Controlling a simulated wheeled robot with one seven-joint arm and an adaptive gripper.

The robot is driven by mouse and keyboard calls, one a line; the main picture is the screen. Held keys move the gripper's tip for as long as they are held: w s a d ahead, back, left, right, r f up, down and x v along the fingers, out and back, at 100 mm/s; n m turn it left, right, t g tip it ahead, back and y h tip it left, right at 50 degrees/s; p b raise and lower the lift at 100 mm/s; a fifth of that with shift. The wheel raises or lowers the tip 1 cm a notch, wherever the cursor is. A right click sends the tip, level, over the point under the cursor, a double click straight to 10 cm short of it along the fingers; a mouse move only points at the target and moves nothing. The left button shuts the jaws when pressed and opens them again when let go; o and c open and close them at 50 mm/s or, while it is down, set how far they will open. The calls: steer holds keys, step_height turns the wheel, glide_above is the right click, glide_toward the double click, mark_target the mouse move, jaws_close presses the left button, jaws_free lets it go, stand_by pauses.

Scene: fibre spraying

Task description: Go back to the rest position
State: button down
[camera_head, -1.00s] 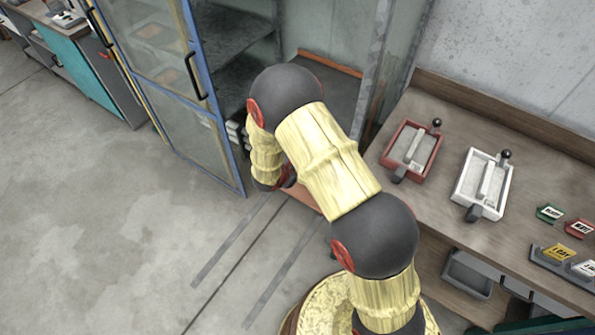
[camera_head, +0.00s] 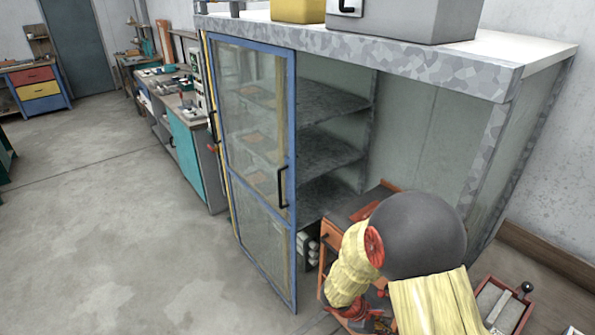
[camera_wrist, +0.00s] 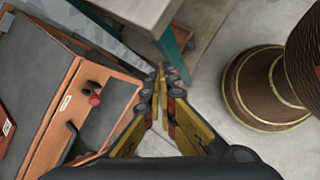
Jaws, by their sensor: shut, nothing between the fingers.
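My gripper (camera_wrist: 161,78) is shut and empty in the wrist view, its yellow and dark fingers meeting at the tips. It points down over a gap between an orange-sided unit on the left and bare floor on the right. In the head view my arm bends at the lower right, in front of the open cabinet. The gripper end there is low and partly hidden, near the orange unit (camera_head: 329,243). The unit also shows in the wrist view (camera_wrist: 70,92), with a red knob on its face.
A glass cabinet door (camera_head: 258,150) with a blue frame stands left of my arm. The cabinet shelves (camera_head: 335,152) are open behind it. A workbench (camera_head: 560,290) holds a red tray (camera_head: 500,308) at the right. The floor (camera_head: 130,240) at the left is clear.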

steer(key=s+a+r+m+t+y, duration=0.1)
steer(key=s+r+m, duration=0.3)
steer(key=r, duration=0.7)
steer(key=s+a+r+m+t+y, duration=0.2)
steer(key=s+r, duration=0.5)
steer(key=r, duration=0.4)
steer(key=s+a+r+m+t+y, duration=0.2)
steer(key=s+a+r+m+y, duration=0.2)
steer(key=r+m, duration=0.3)
step_height(320, 180, up, 4)
steer(key=shift+s+f+m+y, duration=0.1)
steer(key=shift+s+m+y, duration=0.25)
steer(key=shift+s, duration=0.5)
